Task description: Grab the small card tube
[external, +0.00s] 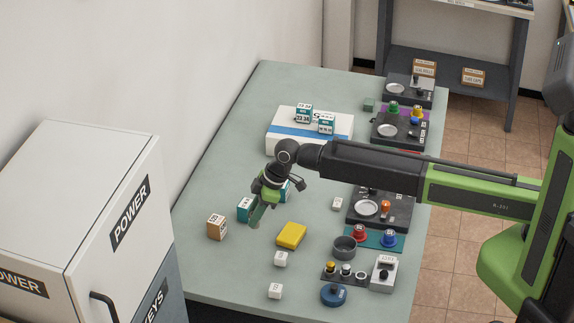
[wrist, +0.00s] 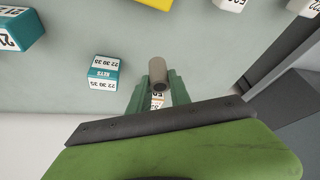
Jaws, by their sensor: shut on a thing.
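The small card tube (wrist: 158,70) is grey-brown with a dark hollow end, and shows in the wrist view between the two green fingers of my gripper (wrist: 159,90). The fingers are shut on it. In the external view my gripper (external: 258,212) points down over the left part of the green table, close to a teal-and-white box. How far the tube is above the table is hard to tell.
A teal-and-white box (external: 244,209), a brown box (external: 217,228) and a yellow block (external: 291,235) stand near my gripper. White cubes (external: 280,259) lie in front. A grey cup (external: 344,247) and a blue disc (external: 334,295) are to the right. A white cabinet (external: 80,200) stands left.

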